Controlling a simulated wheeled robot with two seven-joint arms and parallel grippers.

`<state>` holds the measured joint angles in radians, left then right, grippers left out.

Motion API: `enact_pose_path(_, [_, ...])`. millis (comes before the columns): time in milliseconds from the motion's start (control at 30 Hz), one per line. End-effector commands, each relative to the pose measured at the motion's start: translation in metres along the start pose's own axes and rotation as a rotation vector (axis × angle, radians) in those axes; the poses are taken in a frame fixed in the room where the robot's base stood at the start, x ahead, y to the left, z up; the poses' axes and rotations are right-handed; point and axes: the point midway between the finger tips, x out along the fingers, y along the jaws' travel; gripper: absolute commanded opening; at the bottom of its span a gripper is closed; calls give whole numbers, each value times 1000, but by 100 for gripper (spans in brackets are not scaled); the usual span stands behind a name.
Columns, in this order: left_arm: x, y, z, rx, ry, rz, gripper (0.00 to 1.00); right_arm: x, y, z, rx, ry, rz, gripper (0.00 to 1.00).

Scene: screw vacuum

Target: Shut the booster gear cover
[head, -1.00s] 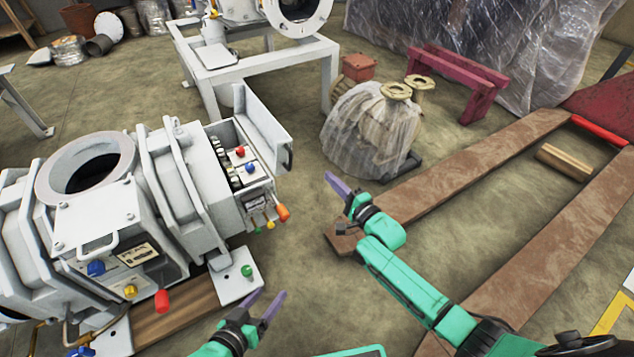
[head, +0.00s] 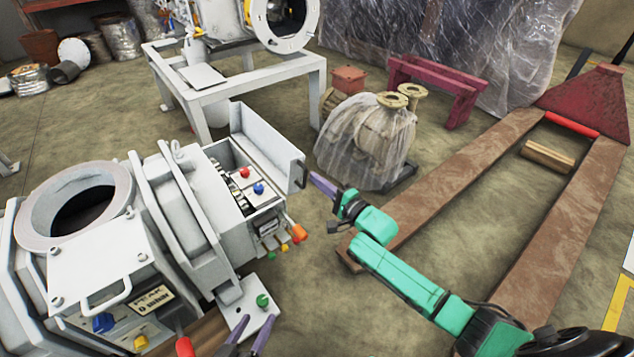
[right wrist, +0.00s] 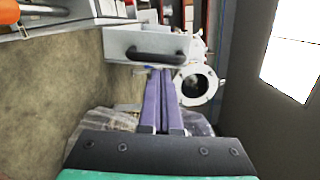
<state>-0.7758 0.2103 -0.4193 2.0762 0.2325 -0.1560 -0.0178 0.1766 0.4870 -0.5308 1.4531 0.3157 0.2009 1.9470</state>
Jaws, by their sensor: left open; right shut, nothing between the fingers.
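The booster gear cover (head: 266,145) is a light grey panel standing raised at the back edge of the open gear box. The box's buttons and levers are exposed, including a blue knob (head: 258,188). The cover's dark handle is at its right end and shows in the right wrist view (right wrist: 148,53). My right gripper (head: 314,179) is shut and empty, its purple fingertips just right of the handle end in the head view; I cannot tell whether they touch. My left gripper (head: 256,328) is open and empty, low in front of the box, partly cut off by the frame.
The grey vacuum pump body (head: 75,205) fills the left. An orange-tipped lever (head: 299,231) sticks out from the box front. A plastic-wrapped part (head: 362,145) and a brown pallet truck (head: 470,180) stand on the floor to the right.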

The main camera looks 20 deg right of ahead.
Motion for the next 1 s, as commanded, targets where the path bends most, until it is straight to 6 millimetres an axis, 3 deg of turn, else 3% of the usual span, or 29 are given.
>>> enact_pose_path(1000, [-8,4,-16,11,-31,-5,69,0,-4,10,-88,-1,6,0])
